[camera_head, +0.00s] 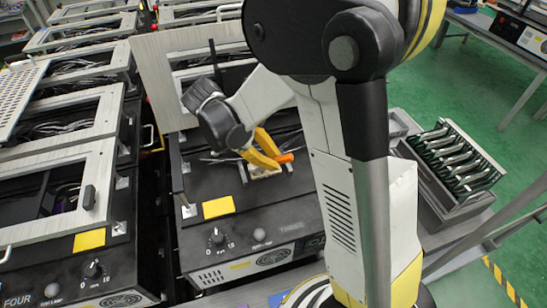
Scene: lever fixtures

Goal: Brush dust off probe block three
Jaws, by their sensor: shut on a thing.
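The station marked THREE (215,245) is a black box at the lower middle, its framed lid raised behind it. My gripper (268,153), with yellow fingers, reaches down over its open bay and is shut on an orange-handled brush (286,158). Only the short orange end shows beside the fingers. A pale piece (262,173) lies right below the fingers in the bay. I cannot tell whether it is the brush's bristles or the probe block, nor whether they touch. My arm and fingers hide part of the bay.
Station FOUR (15,291) stands close at the left with its frame lowered. More framed stations (85,40) line up behind. A grey rack (455,163) with several dark boards stands at the right. Green floor and a bench (495,45) lie beyond.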

